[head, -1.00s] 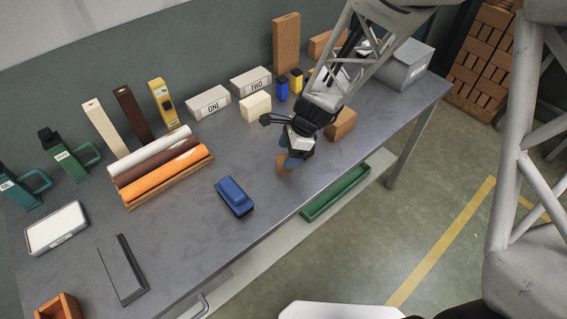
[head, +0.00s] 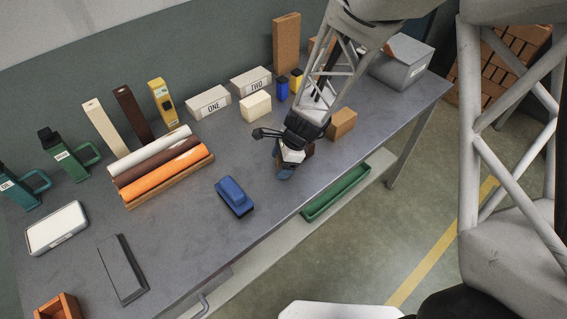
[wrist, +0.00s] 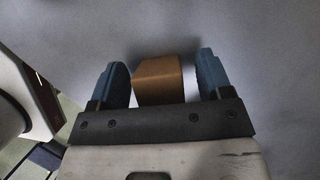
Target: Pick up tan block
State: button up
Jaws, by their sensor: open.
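A brown-tan block (wrist: 158,80) lies between the two blue fingers of my gripper (wrist: 162,62) in the wrist view, with a gap to the right finger and a narrower one to the left. My gripper is open, and its base hides the block's near end. In the head view my gripper (head: 284,170) is low over the table near its front edge, and only a brown sliver of the block (head: 309,149) shows beside it. Another tan block (head: 341,123) lies on the table to the right of my gripper.
A blue block-like object (head: 235,196) lies to the left on the table (head: 190,235). A cream block (head: 255,106), blue and yellow small items and a tall tan block (head: 286,45) stand behind. A green tray (head: 336,192) is below the front edge.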

dwell(0.4)
jog(key=c, duration=1)
jog(key=shift+r, duration=0.1)
jog(key=shift+r, duration=0.8)
jog(key=shift+s+d+r, duration=0.1)
jog(key=shift+s+r, duration=0.05)
jog(key=shift+r, duration=0.8)
jog(key=s+d, duration=0.3)
jog(key=s, duration=0.4)
jog(key=s+d+r, duration=0.1)
jog(key=s+d, duration=0.2)
jog(key=s, duration=0.4)
jog(key=shift+s+d+r, duration=0.15)
jog(key=shift+d, duration=0.1)
